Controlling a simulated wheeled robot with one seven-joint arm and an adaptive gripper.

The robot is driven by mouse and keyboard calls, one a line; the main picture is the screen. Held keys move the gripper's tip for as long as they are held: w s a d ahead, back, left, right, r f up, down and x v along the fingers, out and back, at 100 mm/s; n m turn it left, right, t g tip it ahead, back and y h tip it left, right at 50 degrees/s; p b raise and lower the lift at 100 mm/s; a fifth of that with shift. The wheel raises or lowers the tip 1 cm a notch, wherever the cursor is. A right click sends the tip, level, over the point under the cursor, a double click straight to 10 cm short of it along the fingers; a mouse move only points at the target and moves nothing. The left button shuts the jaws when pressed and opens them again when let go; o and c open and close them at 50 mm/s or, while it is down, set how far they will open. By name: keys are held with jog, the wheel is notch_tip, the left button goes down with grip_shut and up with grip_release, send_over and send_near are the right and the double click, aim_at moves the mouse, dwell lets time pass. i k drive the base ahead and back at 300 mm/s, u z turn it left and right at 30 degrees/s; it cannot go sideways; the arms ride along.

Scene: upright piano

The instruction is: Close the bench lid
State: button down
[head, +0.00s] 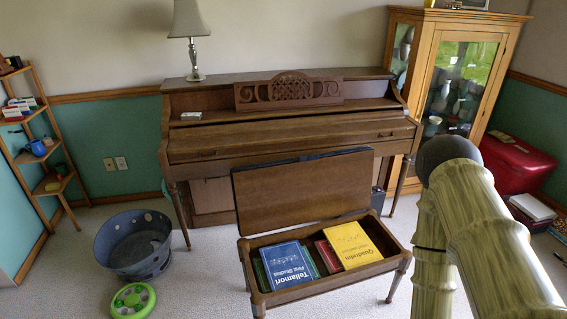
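The brown wooden piano bench (330,284) stands in front of the piano. Its lid (303,190) is open, raised steeply at the bench's back edge and leaning toward the piano. The open compartment holds a blue book (288,268), a yellow book (352,244), and red and green books partly hidden under them. The books lie below the rim as far as I can see. My arm (480,235) rises at the right, apart from the bench in the picture. My gripper is not in view.
The upright piano (290,135) stands close behind the lid. A grey basket (135,245) and a green round toy (132,300) are on the floor at the left. A glass cabinet (458,80) and a red bin (515,165) stand at the right. Carpet left of the bench is partly clear.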

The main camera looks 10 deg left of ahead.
aim_at(274, 195)
jog(key=u, duration=0.9)
jog(key=i, duration=0.6)
jog(key=z, duration=0.1)
